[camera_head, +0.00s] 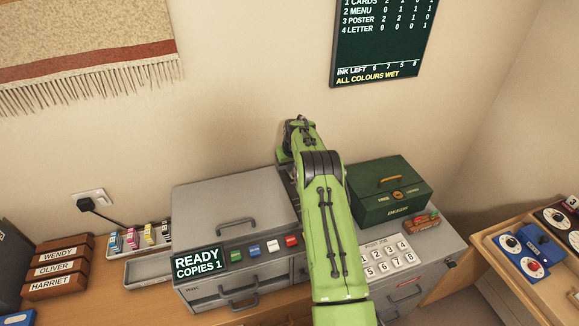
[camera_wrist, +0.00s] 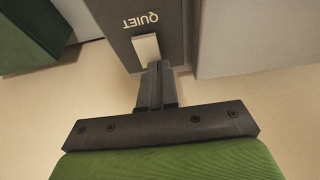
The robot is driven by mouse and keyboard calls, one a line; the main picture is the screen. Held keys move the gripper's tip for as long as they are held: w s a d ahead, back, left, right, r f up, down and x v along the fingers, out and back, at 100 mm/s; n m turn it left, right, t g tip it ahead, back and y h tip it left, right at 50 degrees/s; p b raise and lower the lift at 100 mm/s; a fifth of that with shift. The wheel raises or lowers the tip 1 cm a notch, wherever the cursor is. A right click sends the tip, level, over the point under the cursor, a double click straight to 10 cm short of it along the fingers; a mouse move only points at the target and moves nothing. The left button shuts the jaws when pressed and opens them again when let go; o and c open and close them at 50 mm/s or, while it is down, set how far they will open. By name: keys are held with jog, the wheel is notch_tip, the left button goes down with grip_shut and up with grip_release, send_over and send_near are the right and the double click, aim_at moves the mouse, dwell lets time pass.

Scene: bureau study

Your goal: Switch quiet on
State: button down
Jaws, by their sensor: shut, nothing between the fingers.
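In the wrist view, a pale switch lever (camera_wrist: 146,50) sits on a dark grey panel (camera_wrist: 172,20) below the word QUIET, which reads upside down. My gripper (camera_wrist: 157,68) is shut and empty, with its fingertips right at the lever's near end. I cannot tell whether they touch it, or which position the switch is in. In the head view, my green arm reaches over the grey printing machine (camera_head: 205,205) toward the wall. The fingers and the QUIET switch are hidden behind the arm there.
A green cash box (camera_head: 375,208) stands right of my arm, beside a number keypad (camera_head: 388,256). The machine's display (camera_head: 198,263) reads READY, COPIES 1. Labelled brown boxes (camera_head: 58,268) and ink cartridges (camera_head: 140,238) are at left. A wooden tray (camera_head: 497,285) is at right.

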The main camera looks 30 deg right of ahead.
jog(key=shift+f, duration=0.35)
jog(key=shift+s+f, duration=0.2)
jog(key=shift+s, duration=0.1)
jog(key=shift+s+a+b, duration=0.25)
jog(key=shift+s+b, duration=0.05)
jog(key=shift+s, duration=0.3)
jog(key=shift+r, duration=0.2)
